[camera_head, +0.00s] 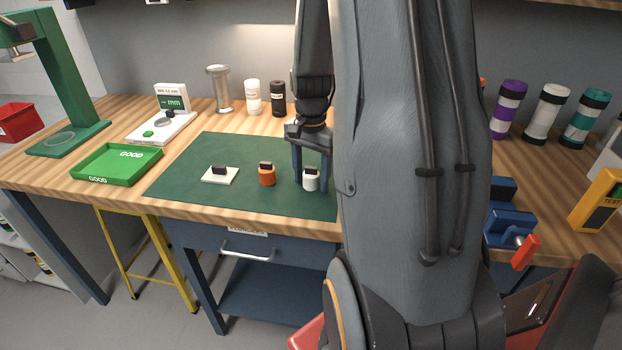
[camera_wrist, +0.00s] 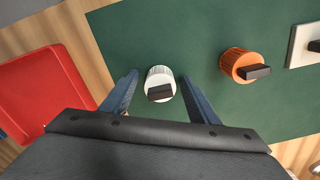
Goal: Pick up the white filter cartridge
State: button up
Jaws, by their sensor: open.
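The white filter cartridge (camera_head: 311,181) is a small ribbed white cylinder with a dark block-shaped grip on top. It stands upright on the green mat, right of the orange cartridge. In the wrist view the white filter cartridge (camera_wrist: 160,82) sits between and a little beyond the two blue fingertips. My gripper (camera_head: 311,182) is open over it, fingers pointing down on either side. In the wrist view my gripper (camera_wrist: 160,75) shows a gap on each side of the cartridge, and nothing is held. My arm hides the right part of the mat.
An orange cartridge (camera_head: 267,174) and a white square plate with a dark grip (camera_head: 220,175) stand to the left on the green mat (camera_head: 200,203). A green GOOD tray (camera_head: 117,163) is farther left. A red tray (camera_wrist: 45,92) shows left in the wrist view.

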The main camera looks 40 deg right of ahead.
aim_at(311, 167)
jog(key=shift+c, duration=0.2)
jog(key=c, duration=1.1)
notch_tip(311, 167, up, 10)
jog(key=shift+b, duration=0.8)
notch_tip(311, 167, up, 9)
jog(key=s+p, duration=0.2)
jog(key=p, duration=0.7)
jog(key=shift+s+r, duration=0.15)
jog(key=shift+s, duration=0.15)
jog(key=shift+r, duration=0.1)
